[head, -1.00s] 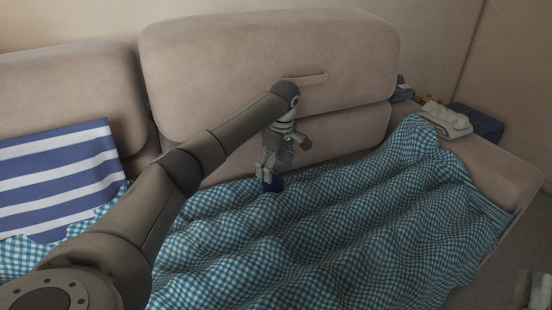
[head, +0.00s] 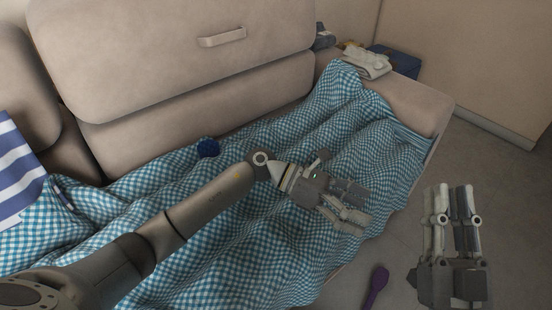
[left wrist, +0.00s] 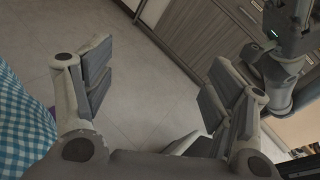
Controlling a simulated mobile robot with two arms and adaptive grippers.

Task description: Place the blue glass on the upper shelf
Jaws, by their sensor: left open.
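A small round dark blue object (head: 208,147), probably the blue glass, lies on the checked blanket near the sofa back in the head view. I cannot make out its rim or how it is tilted. My left gripper (head: 360,207) is open and empty above the blanket's right part, well apart from the blue object. In the left wrist view its fingers (left wrist: 158,88) are spread with only floor between them. My right gripper (head: 453,190) is at the lower right over the floor, fingers pointing away; its opening is unclear. No upper shelf can be made out.
The sofa (head: 180,50) carries the rumpled checked blanket (head: 255,250) and a striped cloth (head: 15,165). A white cloth (head: 367,64) lies on the armrest by a dark blue box (head: 398,60). A purple object (head: 376,285) lies on the floor. A drawer cabinet (left wrist: 205,35) shows in the left wrist view.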

